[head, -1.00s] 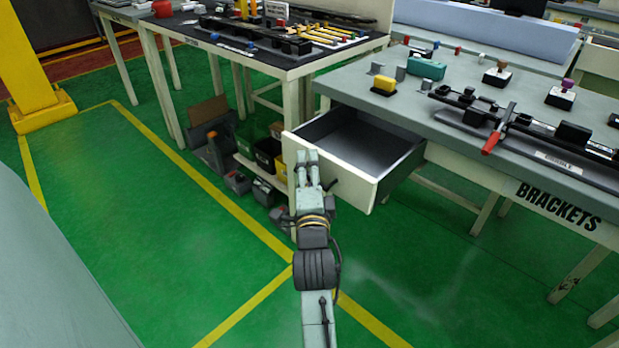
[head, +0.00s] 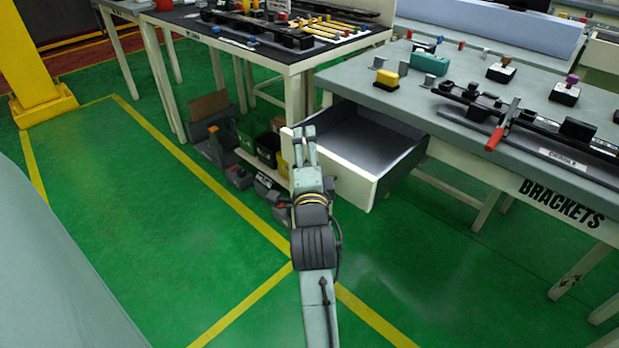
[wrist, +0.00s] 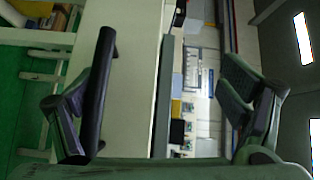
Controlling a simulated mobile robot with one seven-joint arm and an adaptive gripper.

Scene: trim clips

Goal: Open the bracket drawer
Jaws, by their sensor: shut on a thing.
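The bracket drawer (head: 362,182) is pulled well out from under the bench marked BRACKETS, and its grey inside looks empty. Its cream front faces me. My gripper (head: 305,132) is at the left part of the drawer front and covers some of it. In the wrist view, the dark bar handle (wrist: 98,90) lies between the fingers, close against the left finger, with the cream drawer front (wrist: 133,85) beside it.
The brackets bench (head: 470,90) carries a yellow block (head: 387,79), a teal block (head: 430,63) and a black fixture (head: 500,120). A dark-topped table (head: 290,50) stands at the back left, with bins (head: 268,150) below. The green floor at the left is clear.

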